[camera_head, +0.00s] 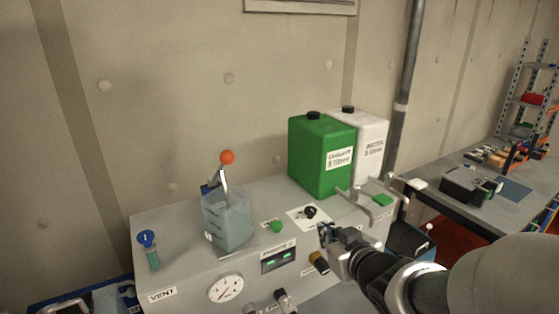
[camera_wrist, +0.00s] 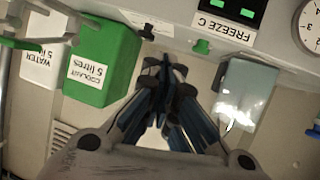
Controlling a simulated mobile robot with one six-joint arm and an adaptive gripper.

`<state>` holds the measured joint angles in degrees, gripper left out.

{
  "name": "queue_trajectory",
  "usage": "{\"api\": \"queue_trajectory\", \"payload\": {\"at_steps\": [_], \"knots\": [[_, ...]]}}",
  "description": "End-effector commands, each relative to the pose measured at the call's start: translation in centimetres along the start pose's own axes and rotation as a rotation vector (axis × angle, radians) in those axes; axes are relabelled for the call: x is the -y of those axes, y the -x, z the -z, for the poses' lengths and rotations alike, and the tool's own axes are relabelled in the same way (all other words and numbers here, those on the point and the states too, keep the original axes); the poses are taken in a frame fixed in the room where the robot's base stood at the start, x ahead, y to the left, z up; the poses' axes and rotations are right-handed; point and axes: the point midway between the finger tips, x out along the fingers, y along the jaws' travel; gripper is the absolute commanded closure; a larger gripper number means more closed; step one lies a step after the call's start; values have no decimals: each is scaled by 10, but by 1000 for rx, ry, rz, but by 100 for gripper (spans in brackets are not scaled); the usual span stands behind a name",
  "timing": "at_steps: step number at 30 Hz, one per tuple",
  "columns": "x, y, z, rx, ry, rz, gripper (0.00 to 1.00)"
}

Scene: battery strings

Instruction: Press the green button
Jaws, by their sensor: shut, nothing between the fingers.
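The green button (camera_head: 276,226) is a small round knob on top of the grey console, behind the display panel. It also shows in the wrist view (camera_wrist: 201,46), beside the upside-down FREEZE C label. My gripper (camera_head: 325,234) is over the front right part of the console, to the right of the button and apart from it. In the wrist view my gripper's fingers (camera_wrist: 166,64) are closed together, with nothing between them. The button lies up and to the right of the fingertips there.
A black knob (camera_head: 310,211) on a white plate sits between button and canisters. A green coolant canister (camera_head: 320,157) and a white water canister (camera_head: 372,142) stand behind. A clear container (camera_head: 227,222) with an orange-topped lever (camera_head: 227,158) stands left of the button. A gauge (camera_head: 226,288) is in front.

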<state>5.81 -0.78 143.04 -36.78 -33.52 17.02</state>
Motion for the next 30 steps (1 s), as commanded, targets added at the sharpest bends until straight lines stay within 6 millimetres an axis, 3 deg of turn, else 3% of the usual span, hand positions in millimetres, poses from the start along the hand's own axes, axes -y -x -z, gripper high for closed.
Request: {"api": "queue_trajectory", "payload": {"at_steps": [3, 9, 23, 30], "knots": [[17, -5, 25, -74, -13, 102, 100], [37, -6, 42, -153, -37, 208, 100], [42, -8, 44, -170, -41, 228, 100], [49, -36, 48, -168, -42, 230, 100]]}}
